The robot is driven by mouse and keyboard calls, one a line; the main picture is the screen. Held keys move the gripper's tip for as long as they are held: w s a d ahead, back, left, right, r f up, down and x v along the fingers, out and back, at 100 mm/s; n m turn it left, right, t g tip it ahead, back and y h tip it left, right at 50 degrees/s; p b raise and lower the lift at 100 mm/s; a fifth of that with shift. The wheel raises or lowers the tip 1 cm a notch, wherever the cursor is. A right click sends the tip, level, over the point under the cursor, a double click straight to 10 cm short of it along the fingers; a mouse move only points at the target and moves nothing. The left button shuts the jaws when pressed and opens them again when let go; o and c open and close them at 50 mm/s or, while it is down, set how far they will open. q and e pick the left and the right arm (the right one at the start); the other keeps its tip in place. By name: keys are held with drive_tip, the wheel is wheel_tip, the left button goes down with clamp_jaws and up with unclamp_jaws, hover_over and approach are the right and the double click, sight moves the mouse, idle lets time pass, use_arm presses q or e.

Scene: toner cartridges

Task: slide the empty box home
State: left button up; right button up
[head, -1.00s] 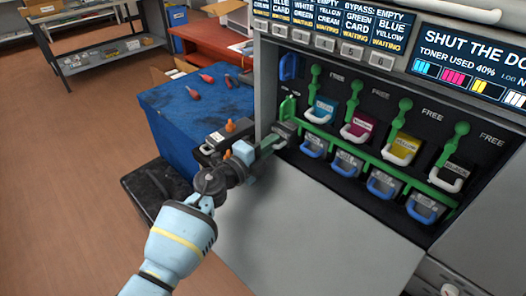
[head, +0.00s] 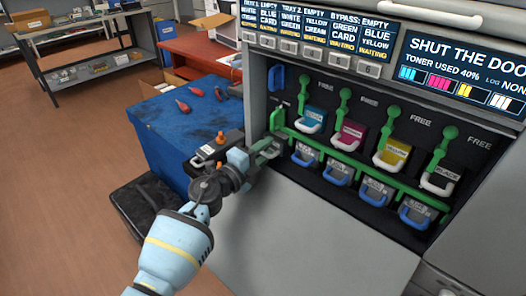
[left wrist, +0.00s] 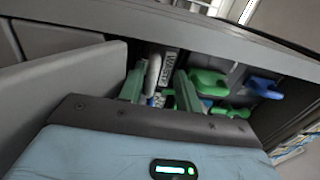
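A grey box (head: 269,147) sits at the left end of the green rail, low in the open machine bay, its front partly hidden by my left gripper. My left gripper (head: 258,156) is right at its front. In the left wrist view the two green fingers (left wrist: 160,88) stand apart. A pale handle and a labelled grey face (left wrist: 169,66) show between them, with a gap beside the right finger, so they do not look closed on it. Whether a finger touches the box I cannot tell. My right gripper is not in view.
Several toner cartridges with green levers, such as the cyan one (head: 313,117), stand right of the box above blue-handled boxes (head: 338,173). A green rail (head: 350,163) runs across the bay. A blue cabinet (head: 180,125) with red-handled tools is at left.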

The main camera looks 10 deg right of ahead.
use_arm(q)
drive_tip(key=shift+s+f, duration=0.2)
drive_tip(key=shift+f, duration=0.6)
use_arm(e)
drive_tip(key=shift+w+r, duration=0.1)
use_arm(q)
drive_tip(key=shift+s+a+p, duration=0.1)
drive_tip(key=shift+a+p, duration=0.05)
drive_tip(key=shift+p, duration=0.25)
drive_tip(key=shift+o, duration=0.3)
drive_tip(key=shift+p+v, duration=0.5)
drive_tip(key=shift+v, duration=0.35)
drive_tip(key=shift+o, duration=0.5)
drive_tip(key=shift+s+a+f, duration=0.1)
drive_tip(key=shift+a, duration=0.25)
drive_tip(key=shift+p+v, duration=0.9)
drive_tip(key=shift+v, duration=0.65)
drive_tip(key=shift+s+a+p, duration=0.25)
drive_tip(key=shift+a+p, duration=0.05)
drive_tip(key=shift+a, duration=0.15)
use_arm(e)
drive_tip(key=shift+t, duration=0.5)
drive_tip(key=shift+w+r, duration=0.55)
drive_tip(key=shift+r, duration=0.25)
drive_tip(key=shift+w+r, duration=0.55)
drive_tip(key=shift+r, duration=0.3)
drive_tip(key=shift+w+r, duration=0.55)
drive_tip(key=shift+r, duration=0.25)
